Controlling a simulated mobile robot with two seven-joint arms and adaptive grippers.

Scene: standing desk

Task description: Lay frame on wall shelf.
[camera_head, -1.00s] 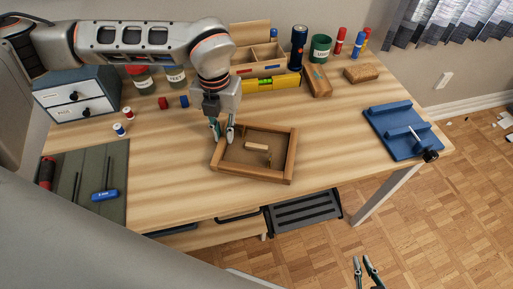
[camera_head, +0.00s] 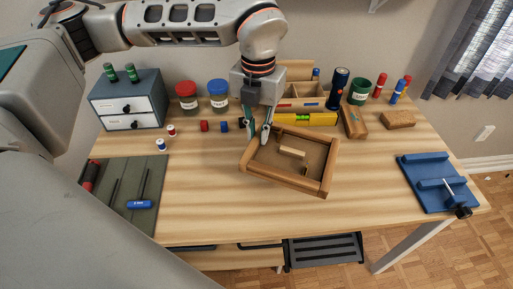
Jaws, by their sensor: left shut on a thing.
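The wooden frame (camera_head: 327,168) is a shallow rectangular tray with brown rims. Small pale wood pieces (camera_head: 292,152) show inside it. My left gripper (camera_head: 258,138) points down and is shut on the frame's left rim near its far left corner. The frame looks slightly tilted; whether it is clear of the desk top I cannot tell. Only a small piece of a wall fitting (camera_head: 372,5), possibly the shelf's bracket, shows at the top edge. My right gripper is out of view.
The desk (camera_head: 220,205) holds a grey drawer unit (camera_head: 128,100), jars (camera_head: 218,98), a yellow level (camera_head: 308,119), a black flashlight (camera_head: 337,90), a green can (camera_head: 359,92), wood blocks (camera_head: 398,119) and a blue jig (camera_head: 430,190). A green mat (camera_head: 148,180) lies left. The front middle is clear.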

